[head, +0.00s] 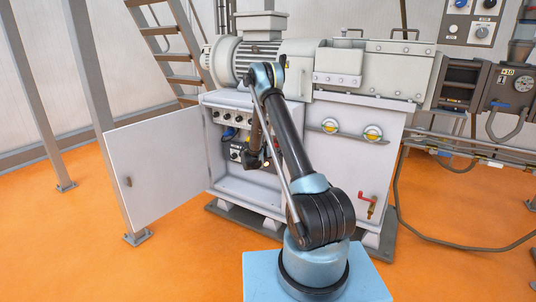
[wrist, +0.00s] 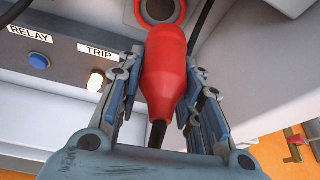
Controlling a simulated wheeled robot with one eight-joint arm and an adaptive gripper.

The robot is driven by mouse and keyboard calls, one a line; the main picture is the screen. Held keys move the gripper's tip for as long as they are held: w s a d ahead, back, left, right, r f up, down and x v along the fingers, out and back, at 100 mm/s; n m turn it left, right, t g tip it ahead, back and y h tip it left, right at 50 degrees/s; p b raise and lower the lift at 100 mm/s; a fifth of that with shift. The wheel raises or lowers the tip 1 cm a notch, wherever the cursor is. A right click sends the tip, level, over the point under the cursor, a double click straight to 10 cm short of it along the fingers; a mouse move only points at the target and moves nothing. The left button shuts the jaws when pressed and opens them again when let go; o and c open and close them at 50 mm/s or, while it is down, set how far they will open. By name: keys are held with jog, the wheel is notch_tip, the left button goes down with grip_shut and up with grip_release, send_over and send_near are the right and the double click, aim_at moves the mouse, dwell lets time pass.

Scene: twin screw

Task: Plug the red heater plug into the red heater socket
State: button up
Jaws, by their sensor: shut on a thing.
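The red heater plug (wrist: 164,72) is between the fingers of my gripper (wrist: 164,84) in the wrist view. The gripper is shut on it, and a dark cable runs from the plug's near end. A round, red-rimmed socket (wrist: 183,9) is at the top edge of the wrist view, just beyond the plug's far end. I cannot tell whether the plug touches it. The socket is partly cut off by the frame. In the head view my gripper (head: 254,160) is at the open cabinet, and the plug cannot be made out there.
The wrist view shows a blue button (wrist: 39,61) under RELAY and a lit lamp (wrist: 96,80) under TRIP. A dark cable passes right of the socket. In the head view the cabinet door (head: 155,150) stands open to the left. A red valve handle (head: 371,201) is right.

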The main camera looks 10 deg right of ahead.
jog(key=shift+w+a, duration=0.25)
jog(key=shift+w, duration=0.05)
jog(key=shift+w+d, duration=0.2)
jog(key=shift+w, duration=0.3)
jog(key=shift+w+d, duration=0.5)
jog(key=shift+w, duration=0.25)
jog(key=shift+w+d, duration=0.5)
jog(key=shift+w, duration=0.2)
jog(key=shift+r, duration=0.1)
jog(key=shift+w+d, duration=0.35)
jog(key=shift+w, duration=0.05)
jog(key=o, duration=1.1)
